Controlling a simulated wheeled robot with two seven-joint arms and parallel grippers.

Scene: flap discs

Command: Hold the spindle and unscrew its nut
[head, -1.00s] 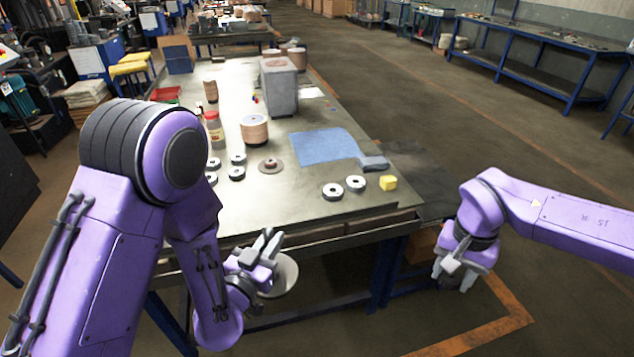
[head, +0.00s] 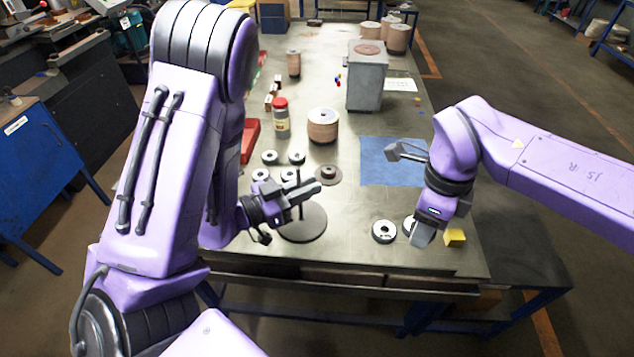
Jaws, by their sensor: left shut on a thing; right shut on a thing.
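The spindle is a thin dark upright rod on a round dark base plate (head: 303,226), at the table's front left. My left gripper (head: 306,192) is shut on it at the rod. The fingers cover part of the rod, and I cannot make out the nut. I cannot tell whether the base plate touches the table. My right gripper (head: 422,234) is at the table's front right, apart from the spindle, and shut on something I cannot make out. A dark grey pronged piece (head: 407,151) shows beside its wrist; I cannot tell whether it is held.
A blue mat (head: 378,170) lies behind. A flanged disc (head: 326,174), several small rings (head: 297,157), a brown drum (head: 323,126) and a red-capped jar (head: 281,122) stand beyond the spindle.

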